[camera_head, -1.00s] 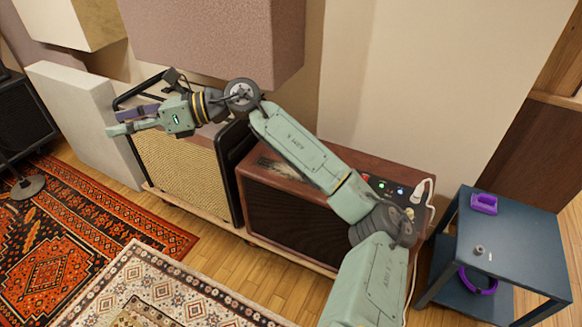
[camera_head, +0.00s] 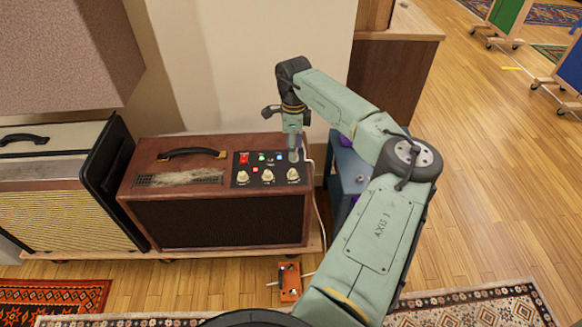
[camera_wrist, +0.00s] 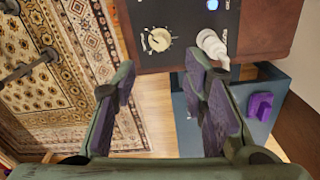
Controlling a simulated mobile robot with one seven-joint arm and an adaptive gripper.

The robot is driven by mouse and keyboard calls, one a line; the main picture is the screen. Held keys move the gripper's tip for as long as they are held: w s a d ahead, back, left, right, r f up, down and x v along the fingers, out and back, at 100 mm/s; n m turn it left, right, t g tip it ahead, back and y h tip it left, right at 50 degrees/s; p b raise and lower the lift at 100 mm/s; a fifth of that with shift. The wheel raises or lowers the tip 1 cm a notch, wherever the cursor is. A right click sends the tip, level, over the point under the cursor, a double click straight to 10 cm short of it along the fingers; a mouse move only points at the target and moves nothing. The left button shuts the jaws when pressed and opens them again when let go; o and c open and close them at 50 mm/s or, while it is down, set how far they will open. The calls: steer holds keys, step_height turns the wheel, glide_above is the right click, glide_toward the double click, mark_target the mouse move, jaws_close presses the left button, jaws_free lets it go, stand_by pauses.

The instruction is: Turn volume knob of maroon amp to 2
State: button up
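The maroon amp (camera_head: 165,182) stands against the wall, with a black control panel (camera_head: 255,180) on its right top. The panel carries three cream knobs in a row: left (camera_head: 242,177), middle (camera_head: 267,176) and right (camera_head: 292,174). My gripper (camera_head: 294,153) points down over the panel's right end, above and behind the right knob. In the wrist view my gripper (camera_wrist: 161,72) is open and empty. One cream knob (camera_wrist: 158,40) with a scale around it shows beyond the fingertips, roughly between them; its setting is too small to read.
A white plug (camera_wrist: 212,44) with a cable sits in the panel beside that knob. A red switch (camera_head: 244,158) and small lights lie behind the knob row. A blue table (camera_head: 350,165) stands right of the amp. An orange pedal (camera_head: 289,282) lies on the floor in front.

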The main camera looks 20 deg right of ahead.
mark_target(293, 171)
step_height(293, 171, down, 10)
steer(key=shift+s+a+r+p, duration=0.15)
steer(key=shift+r+p, duration=0.1)
steer(key=shift+p, duration=0.65)
jaws_close()
